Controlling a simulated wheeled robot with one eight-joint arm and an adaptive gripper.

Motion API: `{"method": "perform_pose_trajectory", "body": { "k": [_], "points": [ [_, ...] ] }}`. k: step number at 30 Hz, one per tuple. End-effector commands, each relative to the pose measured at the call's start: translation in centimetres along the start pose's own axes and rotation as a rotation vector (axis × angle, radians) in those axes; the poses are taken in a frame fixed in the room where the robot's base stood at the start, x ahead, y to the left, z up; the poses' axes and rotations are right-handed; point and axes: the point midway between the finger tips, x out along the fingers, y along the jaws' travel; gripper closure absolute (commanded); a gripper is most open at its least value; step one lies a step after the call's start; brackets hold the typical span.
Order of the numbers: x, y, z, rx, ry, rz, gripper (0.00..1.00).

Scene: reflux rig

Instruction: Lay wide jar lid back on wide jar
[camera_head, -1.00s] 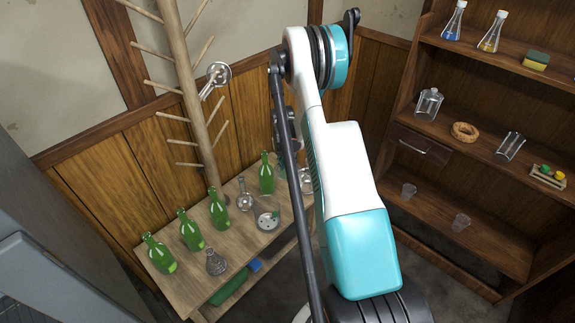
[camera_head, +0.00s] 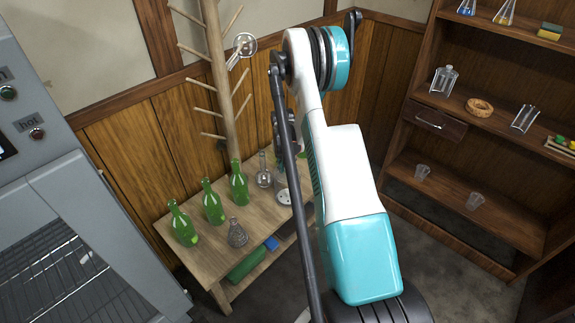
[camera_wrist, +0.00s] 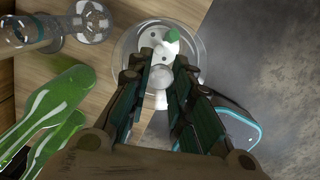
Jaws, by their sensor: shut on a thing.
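The wide jar (camera_head: 283,198) is clear glass with a white, holed plate inside, and stands at the right end of the wooden bench, partly behind my arm. In the wrist view its white plate (camera_wrist: 149,42) shows beyond my fingers, with a small green thing on it. My gripper (camera_wrist: 164,68) is shut on what looks like the rounded glass knob of the wide jar lid (camera_wrist: 150,78). The clear lid overlaps the jar in this view, so I cannot tell the gap between them. In the head view my arm hides the lid and most of my gripper.
Several green bottles (camera_head: 213,202) and clear flasks (camera_head: 237,233) stand on the bench (camera_head: 193,248), left of the jar. A wooden peg rack (camera_head: 222,90) rises behind it. A grey cabinet (camera_head: 75,190) is at left, and shelves (camera_head: 470,120) with glassware at right.

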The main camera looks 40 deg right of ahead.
Motion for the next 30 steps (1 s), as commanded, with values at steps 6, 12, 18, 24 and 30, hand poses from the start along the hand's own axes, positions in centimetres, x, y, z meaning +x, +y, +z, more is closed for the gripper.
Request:
{"method": "perform_pose_trajectory", "body": {
  "k": [6, 12, 18, 24, 30],
  "points": [
    [0.2, 0.0, -0.1, 0.000, 0.000, 0.000, 1.00],
    [0.1, 0.0, -0.1, 0.000, 0.000, 0.000, 1.00],
    [0.4, 0.0, -0.1, 0.000, 0.000, 0.000, 1.00],
    [1.3, 0.0, -0.2, 0.000, 0.000, 0.000, 1.00],
    [1.4, 0.0, -0.2, 0.000, 0.000, 0.000, 1.00]
  ]
}}
